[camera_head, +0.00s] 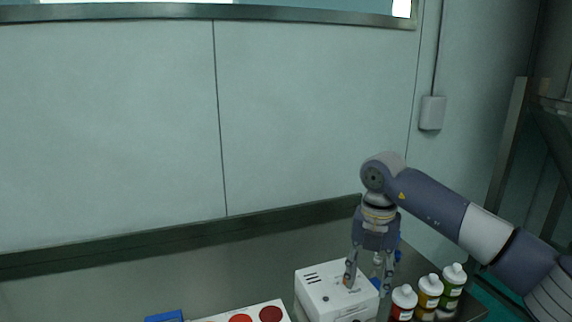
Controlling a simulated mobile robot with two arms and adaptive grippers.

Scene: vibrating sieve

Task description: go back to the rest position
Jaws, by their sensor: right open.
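My right gripper (368,284) points down at the right side of the table. Its fingers are apart and nothing shows between them. It is over or in front of the top of a white box-shaped machine (317,283), with one finger against the machine's top in the picture. Whether it touches cannot be told. My right arm comes in from the right edge. My left gripper is not in view.
Red (404,300), yellow (430,290) and green (453,283) bottles with white caps stand right of the machine. A white tray (281,304) with red discs and a blue object (165,317) lie at the front. The grey table (130,275) is clear behind them, up to the wall.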

